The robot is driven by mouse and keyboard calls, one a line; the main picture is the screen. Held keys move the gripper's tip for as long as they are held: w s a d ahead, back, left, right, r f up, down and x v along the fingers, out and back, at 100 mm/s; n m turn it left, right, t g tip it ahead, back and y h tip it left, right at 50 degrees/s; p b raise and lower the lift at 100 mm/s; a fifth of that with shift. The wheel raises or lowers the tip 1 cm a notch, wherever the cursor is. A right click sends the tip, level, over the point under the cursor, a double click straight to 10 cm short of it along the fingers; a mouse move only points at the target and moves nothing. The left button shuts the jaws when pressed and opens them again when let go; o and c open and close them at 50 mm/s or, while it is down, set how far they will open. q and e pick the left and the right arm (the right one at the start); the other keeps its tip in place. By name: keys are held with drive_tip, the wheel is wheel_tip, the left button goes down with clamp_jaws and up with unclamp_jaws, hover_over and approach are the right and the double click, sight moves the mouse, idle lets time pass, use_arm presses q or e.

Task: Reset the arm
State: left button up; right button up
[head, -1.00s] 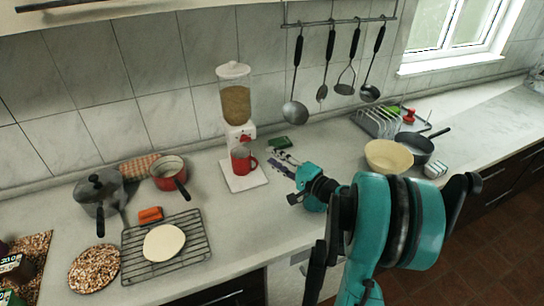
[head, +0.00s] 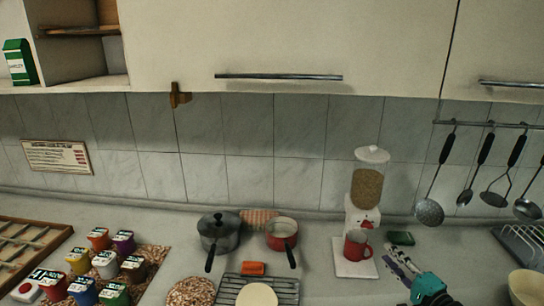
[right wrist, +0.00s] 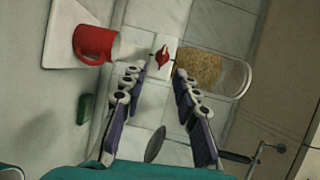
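My right gripper (head: 397,258) shows at the lower right of the head view, with its teal wrist at the bottom edge. In the right wrist view (right wrist: 157,75) its two purple and grey fingers stand apart with nothing between them. The red mug (head: 357,245) stands on the white base of the grain dispenser (head: 368,185), left of this gripper. The mug (right wrist: 93,43) and dispenser (right wrist: 200,68) also show, turned sideways, in the right wrist view, beyond the fingertips. My left gripper is not in view.
A small green box (head: 401,238) lies just behind the right gripper. A red pot (head: 282,236), a dark lidded pot (head: 219,234) and a wire rack (head: 286,290) stand left of the dispenser. Several small colored containers are farther left. Utensils hang from a rail (head: 490,124) at right.

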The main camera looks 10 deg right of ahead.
drive_tip(key=s+a+f+n+g+y, duration=0.1)
drive_tip(key=s+a+f+n+g, duration=0.2)
drive_tip(key=a, duration=0.6)
drive_tip(key=s+a+f+n+g+y, duration=0.1)
drive_tip(key=a+n+g, duration=0.3)
drive_tip(key=a, duration=0.5)
drive_tip(key=s+a+f+n+g+h, duration=0.1)
drive_tip(key=s+a+f+n+h, duration=0.1)
drive_tip(key=s+n, duration=0.2)
drive_tip(key=s+a+f+n+g+h, duration=0.1)
drive_tip(key=s+a+n+g+h, duration=0.1)
drive_tip(key=s, duration=0.6)
drive_tip(key=shift+s+a+f+n+h, duration=0.4)
drive_tip(key=shift+a+n+h, duration=0.15)
drive_tip(key=shift+n, duration=0.75)
